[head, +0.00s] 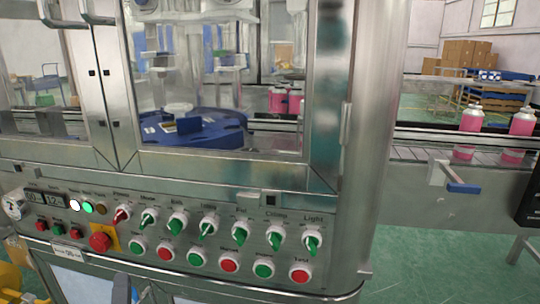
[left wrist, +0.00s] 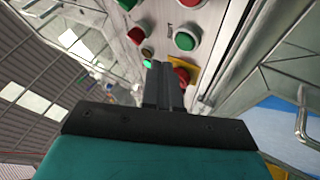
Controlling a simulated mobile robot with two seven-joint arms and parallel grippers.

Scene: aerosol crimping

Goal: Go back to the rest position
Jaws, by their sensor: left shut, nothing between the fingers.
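My right gripper is in neither view.
The panel carries a red knob (head: 121,216), several green knobs and rows of red and green buttons. White (head: 75,205) and green (head: 87,208) lamps glow. Pink cans (head: 470,119) stand on the conveyor at right. A blue-tipped handle (head: 463,188) juts out there. Green floor lies open at lower right.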

